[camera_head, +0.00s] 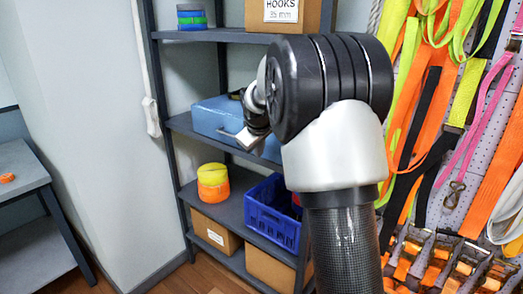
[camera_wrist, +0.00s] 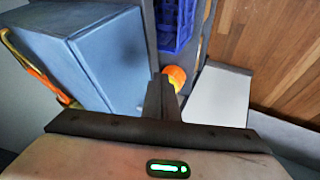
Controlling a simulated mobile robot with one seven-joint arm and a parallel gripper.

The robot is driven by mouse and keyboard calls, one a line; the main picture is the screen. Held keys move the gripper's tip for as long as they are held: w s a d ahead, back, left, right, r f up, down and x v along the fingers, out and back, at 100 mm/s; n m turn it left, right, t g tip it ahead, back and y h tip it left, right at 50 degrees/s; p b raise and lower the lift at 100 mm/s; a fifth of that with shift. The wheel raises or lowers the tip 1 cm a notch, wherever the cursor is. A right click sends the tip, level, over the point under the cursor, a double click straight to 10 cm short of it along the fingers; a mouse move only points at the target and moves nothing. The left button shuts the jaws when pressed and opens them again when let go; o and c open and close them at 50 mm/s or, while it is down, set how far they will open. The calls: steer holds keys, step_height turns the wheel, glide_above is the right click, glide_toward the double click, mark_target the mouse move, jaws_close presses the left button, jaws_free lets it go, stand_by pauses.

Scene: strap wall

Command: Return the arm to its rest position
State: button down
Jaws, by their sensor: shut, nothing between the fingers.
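My gripper (camera_wrist: 164,92) is shut and empty in the lower middle of the wrist view, its dark fingers together. In the head view, my black and silver arm rises through the centre and its bent wrist part stands in front of the shelf. The fingers are not clear there.
A dark shelf rack (camera_head: 225,191) stands behind my arm. It holds a blue case (camera_head: 215,115), yellow and orange rolls (camera_head: 213,183), a blue crate (camera_head: 273,226) and cardboard boxes (camera_head: 214,233). Straps (camera_head: 430,110) hang at right. A grey table (camera_head: 28,200) stands at left.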

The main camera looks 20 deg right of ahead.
steer(key=s+a+r+m+y+p, duration=0.1)
steer(key=s+a+r+p, duration=0.15)
steer(key=s+r, duration=0.65)
steer(key=s+a+r+m+p, duration=0.25)
steer(key=s+r, duration=0.35)
steer(key=s, duration=0.6)
steer(key=s+a+f+m+p, duration=0.1)
steer(key=s+a+p, duration=0.1)
steer(key=s, duration=0.7)
steer(key=s+a+f+m+g+y+p, duration=0.1)
steer(key=s+a, duration=0.2)
steer(key=s, duration=0.7)
steer(key=shift+s+p, duration=0.15)
steer(key=shift+p, duration=0.2)
steer(key=shift+f, duration=0.1)
